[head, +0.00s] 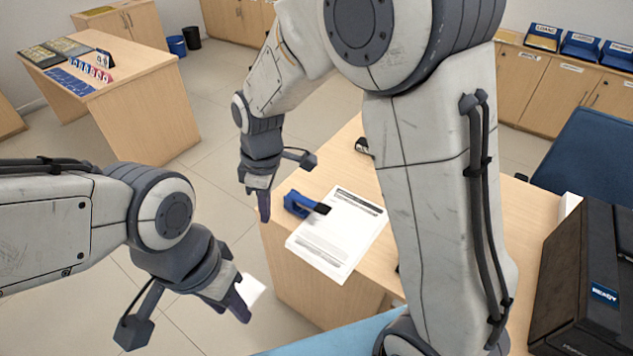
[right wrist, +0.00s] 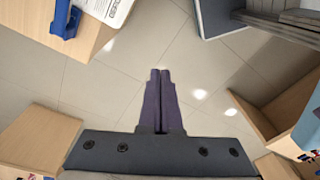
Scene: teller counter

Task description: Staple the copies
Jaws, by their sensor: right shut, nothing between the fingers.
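The blue stapler (head: 298,204) stands on the counter, its dark end over the edge of a printed stack of paper (head: 336,240). The stapler (right wrist: 67,24) and part of the paper (right wrist: 108,8) also show at the upper left of the right wrist view. My right gripper (head: 264,212) is just left of the stapler, apart from it. Its fingers (right wrist: 160,75) are together and empty, with floor beyond them. My left gripper (head: 238,308) is low, in front of the counter's left side. A small white patch (head: 253,289) shows beside its fingers; I cannot tell whether it is held.
The wooden counter (head: 440,200) continues behind my right arm. A black machine (head: 590,270) stands at the right, near a blue chair (head: 595,150). Another desk (head: 140,95) with cards stands at the back left. Open floor lies between the desks.

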